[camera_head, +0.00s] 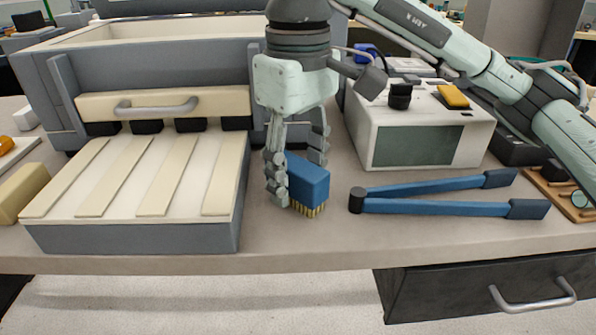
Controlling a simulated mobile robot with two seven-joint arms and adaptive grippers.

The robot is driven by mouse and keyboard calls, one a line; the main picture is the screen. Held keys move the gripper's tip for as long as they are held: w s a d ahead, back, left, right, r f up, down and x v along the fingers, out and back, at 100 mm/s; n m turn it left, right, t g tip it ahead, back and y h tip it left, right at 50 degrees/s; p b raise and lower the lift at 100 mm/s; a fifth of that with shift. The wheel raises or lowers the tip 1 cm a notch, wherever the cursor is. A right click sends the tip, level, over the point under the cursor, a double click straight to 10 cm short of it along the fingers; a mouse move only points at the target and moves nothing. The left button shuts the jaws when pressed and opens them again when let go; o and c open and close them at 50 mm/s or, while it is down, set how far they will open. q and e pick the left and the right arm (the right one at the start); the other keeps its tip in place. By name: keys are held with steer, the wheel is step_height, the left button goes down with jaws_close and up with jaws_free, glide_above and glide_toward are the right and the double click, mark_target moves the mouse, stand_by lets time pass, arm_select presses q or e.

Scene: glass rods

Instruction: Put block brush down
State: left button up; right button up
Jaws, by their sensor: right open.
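The block brush (309,181) has a blue body and short yellow bristles pointing down. It stands on the bench top, bristles at the surface, near the front edge. My right gripper (298,178) points straight down over it, with one finger on the left side of the brush and the other behind it to the right. The fingers are open around the brush; whether either one touches it I cannot tell. My left gripper is not in the view.
A slatted cream tray (150,180) on a grey furnace-like box lies left of the brush. Blue long-handled tongs (430,194) lie to the right. A white instrument box (425,125) stands behind them. A strip of bare bench (300,240) runs along the front.

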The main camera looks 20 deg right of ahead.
mark_target(298, 165)
step_height(298, 165, up, 11)
steer(key=shift+f+p, duration=0.2)
steer(key=shift+p, duration=0.6)
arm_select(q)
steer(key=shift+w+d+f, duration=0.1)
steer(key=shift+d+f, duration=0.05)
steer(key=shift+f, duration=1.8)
arm_select(e)
steer(key=shift+r, duration=0.55)
